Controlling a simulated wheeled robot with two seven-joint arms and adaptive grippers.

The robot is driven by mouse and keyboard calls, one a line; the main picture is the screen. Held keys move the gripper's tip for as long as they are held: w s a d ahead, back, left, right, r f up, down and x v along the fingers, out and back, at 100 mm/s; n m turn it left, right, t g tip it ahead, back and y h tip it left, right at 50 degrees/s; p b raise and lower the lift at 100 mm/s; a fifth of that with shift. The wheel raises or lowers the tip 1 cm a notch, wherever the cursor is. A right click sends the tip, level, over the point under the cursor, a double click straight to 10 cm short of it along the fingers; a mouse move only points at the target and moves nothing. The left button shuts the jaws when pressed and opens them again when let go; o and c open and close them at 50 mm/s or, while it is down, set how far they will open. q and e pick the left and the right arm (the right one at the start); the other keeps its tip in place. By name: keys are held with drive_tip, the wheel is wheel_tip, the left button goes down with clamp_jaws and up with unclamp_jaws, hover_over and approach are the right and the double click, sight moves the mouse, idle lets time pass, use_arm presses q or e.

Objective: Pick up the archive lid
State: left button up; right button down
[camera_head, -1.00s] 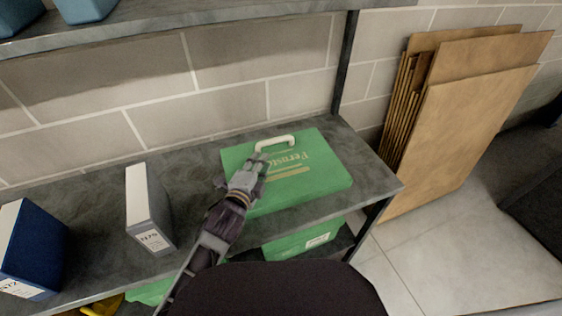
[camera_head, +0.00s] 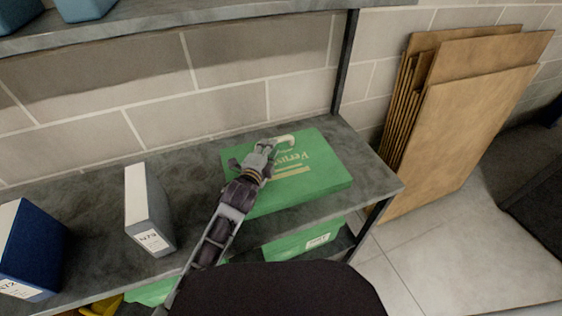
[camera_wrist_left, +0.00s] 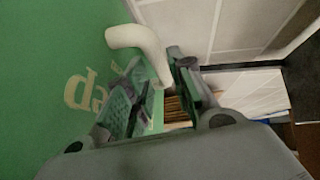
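The archive lid (camera_head: 312,180) is a flat green panel with pale lettering, lying on the grey shelf. A cream handle (camera_head: 287,139) stands up near its far edge. My left gripper (camera_head: 266,146) is over the lid at the left part of the handle and hides that part. In the left wrist view the handle (camera_wrist_left: 140,42) curves down toward my left gripper (camera_wrist_left: 160,92), whose two fingers are apart with a gap between them. I cannot tell whether the handle's end lies between the fingers. The green lid (camera_wrist_left: 50,70) fills the left of that view. My right gripper is not in view.
A white-and-grey binder (camera_head: 150,210) and a blue binder (camera_head: 28,250) stand on the shelf (camera_head: 95,190) at left. An upper shelf (camera_head: 180,25) overhangs the back. A dark post (camera_head: 346,65) rises behind the lid. Cardboard sheets (camera_head: 470,120) lean at right.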

use_arm(q)
drive_tip(key=shift+w, duration=0.1)
idle(0.3)
drive_tip(key=shift+b+x, duration=0.3)
drive_tip(key=shift+x, duration=2.2)
drive_tip(key=shift+d, duration=0.15)
clamp_jaws()
